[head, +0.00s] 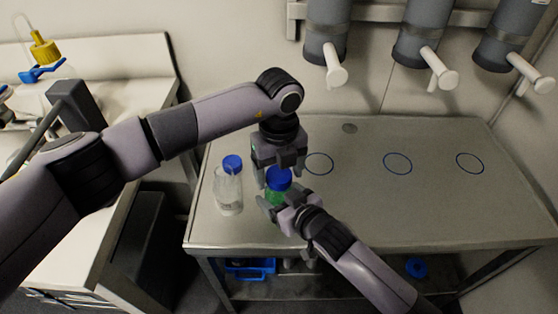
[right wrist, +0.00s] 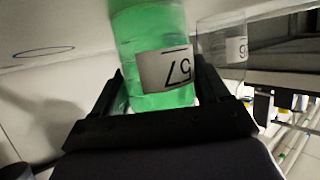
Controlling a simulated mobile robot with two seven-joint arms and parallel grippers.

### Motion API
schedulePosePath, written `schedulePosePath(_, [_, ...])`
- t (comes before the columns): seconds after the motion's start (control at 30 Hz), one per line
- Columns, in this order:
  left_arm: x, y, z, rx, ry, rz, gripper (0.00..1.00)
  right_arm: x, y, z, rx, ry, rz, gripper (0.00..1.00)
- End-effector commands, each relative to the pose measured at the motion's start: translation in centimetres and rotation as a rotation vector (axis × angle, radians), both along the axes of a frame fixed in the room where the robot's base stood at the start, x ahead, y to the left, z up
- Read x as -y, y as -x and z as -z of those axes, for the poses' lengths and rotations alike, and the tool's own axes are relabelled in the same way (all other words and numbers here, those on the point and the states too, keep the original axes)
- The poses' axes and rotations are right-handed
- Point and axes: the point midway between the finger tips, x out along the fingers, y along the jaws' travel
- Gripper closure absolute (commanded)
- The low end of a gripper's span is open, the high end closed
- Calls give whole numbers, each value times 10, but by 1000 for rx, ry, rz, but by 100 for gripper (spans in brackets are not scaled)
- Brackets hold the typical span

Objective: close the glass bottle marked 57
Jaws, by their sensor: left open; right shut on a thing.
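The glass bottle marked 57 (right wrist: 155,60) holds green liquid. In the right wrist view its label (right wrist: 166,69) appears upside down. In the head view the bottle (head: 276,196) stands over the table between my grippers, partly hidden. A blue cap (head: 279,178) is at its top; I cannot tell whether it is seated. My right gripper (head: 276,203) is shut around the bottle's body. In the right wrist view its fingers (right wrist: 158,105) flank the bottle. My left gripper (head: 279,168) is open, pointing down, right above and around the cap.
A clear bottle (head: 229,193) with a blue cap (head: 232,163) stands just left on the table (head: 350,220); it shows in the right wrist view too (right wrist: 219,50). Blue rings (head: 398,163) mark the clear right side. Grey dispensers (head: 422,35) hang on the back wall.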

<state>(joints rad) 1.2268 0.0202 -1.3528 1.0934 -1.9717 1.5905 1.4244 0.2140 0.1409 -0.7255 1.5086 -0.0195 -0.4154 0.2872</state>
Motion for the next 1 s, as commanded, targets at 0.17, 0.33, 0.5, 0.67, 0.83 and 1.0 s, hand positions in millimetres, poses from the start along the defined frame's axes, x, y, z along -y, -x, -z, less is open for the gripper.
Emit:
schedulePosePath(0.17, [0,0,2,0,0,1,23,0,0,1,-1,1,1,100])
schedulePosePath(0.33, [0,0,1,0,0,0,46,0,0,1,-1,1,1,100])
schedulePosePath(0.5, [0,0,1,0,0,0,81,0,0,1,-1,1,1,100])
schedulePosePath(0.67, [0,0,1,1,-1,73,81,0,0,1,-1,1,1,100])
schedulePosePath(0.83, [0,0,1,1,-1,306,81,0,0,1,-1,1,1,100])
schedulePosePath(1.0, [-1,0,1,1,-1,498,81,0,0,1,-1,1,1,100])
